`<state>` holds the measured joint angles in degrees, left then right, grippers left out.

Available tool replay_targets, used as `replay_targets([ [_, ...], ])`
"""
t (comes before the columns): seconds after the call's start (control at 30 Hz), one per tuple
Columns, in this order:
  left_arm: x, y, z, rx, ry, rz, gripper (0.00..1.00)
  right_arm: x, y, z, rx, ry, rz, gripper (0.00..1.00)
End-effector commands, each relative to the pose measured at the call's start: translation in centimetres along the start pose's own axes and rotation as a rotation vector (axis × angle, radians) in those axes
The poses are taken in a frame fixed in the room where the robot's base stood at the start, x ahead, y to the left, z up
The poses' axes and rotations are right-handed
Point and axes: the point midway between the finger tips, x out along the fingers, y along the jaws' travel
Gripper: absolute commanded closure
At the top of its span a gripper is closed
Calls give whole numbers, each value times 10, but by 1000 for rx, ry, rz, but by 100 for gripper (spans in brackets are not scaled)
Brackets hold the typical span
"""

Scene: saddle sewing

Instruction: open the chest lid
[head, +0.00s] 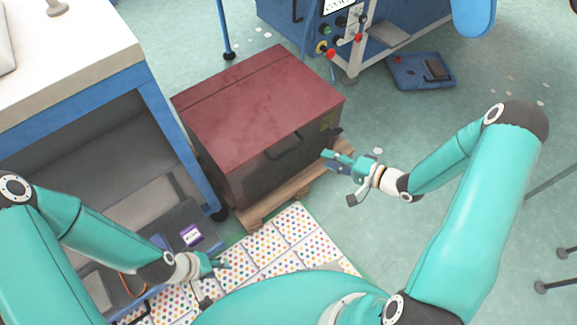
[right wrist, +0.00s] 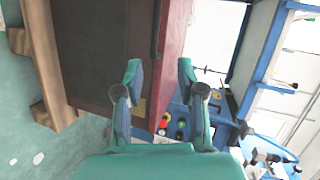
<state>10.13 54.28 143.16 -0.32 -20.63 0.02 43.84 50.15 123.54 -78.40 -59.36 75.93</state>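The chest (head: 250,179) is a dark brown box with a dark red lid (head: 262,100). The lid lies flat and closed. A dark handle (head: 284,147) is on the front face. My right gripper (head: 335,163) is at the chest's front right corner, just below the lid's level. In the right wrist view its two fingers (right wrist: 159,68) are spread apart with nothing held, and the edge of the red lid (right wrist: 175,30) runs ahead between them. Contact cannot be told. My left gripper (head: 221,265) is low over the dotted mat, away from the chest; its finger opening is too small to judge.
The chest stands on a wooden pallet (head: 254,216). A blue-framed table (head: 152,102) stands close at its left. A blue machine (head: 345,20) with coloured knobs is behind. A dotted mat (head: 296,228) lies in front.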

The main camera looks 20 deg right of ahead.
Motion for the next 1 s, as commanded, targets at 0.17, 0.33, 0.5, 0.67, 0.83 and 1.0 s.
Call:
replay_targets([
  [0.17,39,-14,0,0,1,0,60,-14,30,-4,79,-51,-99,61],
  [0.33,44,-16,-1,0,1,0,60,-17,31,-2,110,-81,-128,61],
  [0.5,48,-17,-1,0,1,0,60,0,28,0,111,-86,-129,61],
  [0.67,56,-20,-1,0,1,0,60,30,25,3,109,-86,-129,61],
  [0.83,65,-24,-1,0,1,0,60,68,20,6,110,-87,-128,61],
  [1.0,74,-27,-1,0,1,0,60,103,16,8,109,-85,-129,61],
])
